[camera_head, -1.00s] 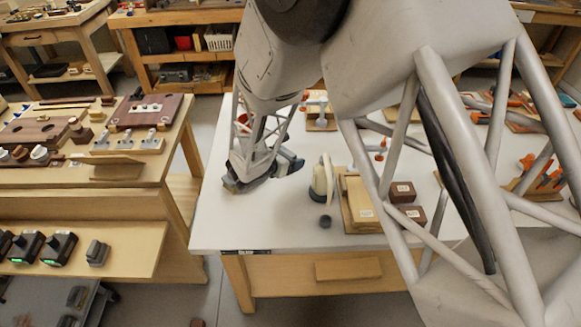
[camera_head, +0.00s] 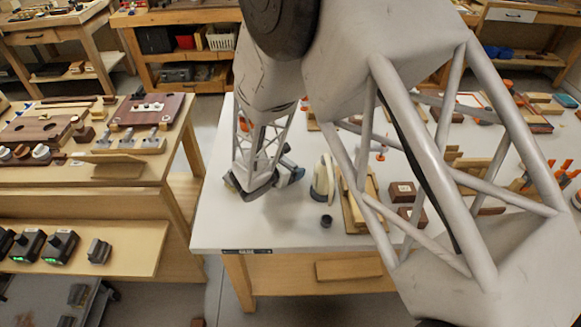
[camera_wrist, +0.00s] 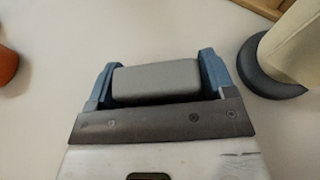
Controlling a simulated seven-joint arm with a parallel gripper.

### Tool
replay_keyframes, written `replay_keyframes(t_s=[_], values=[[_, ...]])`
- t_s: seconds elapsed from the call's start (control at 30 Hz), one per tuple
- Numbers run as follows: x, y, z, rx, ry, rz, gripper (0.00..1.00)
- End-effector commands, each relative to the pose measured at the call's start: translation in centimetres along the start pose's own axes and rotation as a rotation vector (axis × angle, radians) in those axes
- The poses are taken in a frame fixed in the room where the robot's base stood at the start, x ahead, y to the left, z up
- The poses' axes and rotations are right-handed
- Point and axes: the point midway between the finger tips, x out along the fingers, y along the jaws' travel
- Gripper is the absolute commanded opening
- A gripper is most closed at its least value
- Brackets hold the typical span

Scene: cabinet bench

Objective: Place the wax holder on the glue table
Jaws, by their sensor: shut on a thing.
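In the wrist view, my gripper (camera_wrist: 157,72) is shut on a smooth grey block with rounded edges, the wax holder (camera_wrist: 156,84), held between its two blue fingers. In the head view, my gripper (camera_head: 289,173) is low over the left part of the white-topped table, the glue table (camera_head: 220,225). The block is mostly hidden there by my wrist and fingers. I cannot tell whether it touches the tabletop.
A cream bottle-like thing with a dark base (camera_head: 322,180) stands close right of my gripper, with a small dark cup (camera_head: 326,221) in front. A wooden tray (camera_head: 350,212) and brown boxes (camera_head: 402,191) lie further right. The table's front left is clear.

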Motion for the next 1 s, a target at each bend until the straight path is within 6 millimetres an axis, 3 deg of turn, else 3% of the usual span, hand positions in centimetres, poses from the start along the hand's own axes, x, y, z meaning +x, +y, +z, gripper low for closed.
replay_keyframes(t_s=[0.3, 0.33, 0.5, 1.0], values=[[0.08, 0.02, -0.16, 0.0, 0.0, 0.0, 0.48], [0.09, 0.02, -0.19, 0.0, 0.0, 0.0, 0.78], [0.07, 0.02, -0.16, 0.0, 0.0, 0.0, 1.0], [-0.75, 0.03, 0.08, 0.0, 0.0, 0.001, 1.0]])
